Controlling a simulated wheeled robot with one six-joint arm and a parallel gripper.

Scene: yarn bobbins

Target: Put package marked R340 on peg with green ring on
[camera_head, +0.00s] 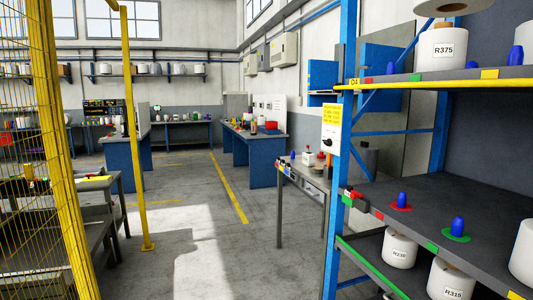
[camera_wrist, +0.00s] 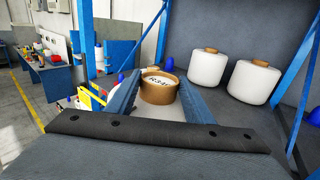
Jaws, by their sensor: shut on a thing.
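In the wrist view my gripper (camera_wrist: 158,88) is shut on a white yarn package (camera_wrist: 150,110) with a brown core. A label on the core's top seems to read R340, though small and blurred. The blue fingers lie on either side of the core. In the head view a blue peg with a green ring (camera_head: 457,230) stands empty on the grey middle shelf, right of and nearer than an empty blue peg with a red ring (camera_head: 401,203). A brown disc with a dark hole (camera_head: 453,6) is cut by the top edge; I cannot tell whether it belongs to the held package.
Package R375 (camera_head: 440,50) stands on the upper shelf, near a blue peg (camera_head: 515,57). Packages R238 (camera_head: 399,248) and R315 (camera_head: 451,279) are on the lower shelf. A blue rack post (camera_head: 341,150) stands at the left. Two white packages (camera_wrist: 207,67) (camera_wrist: 254,82) stand behind in the wrist view.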

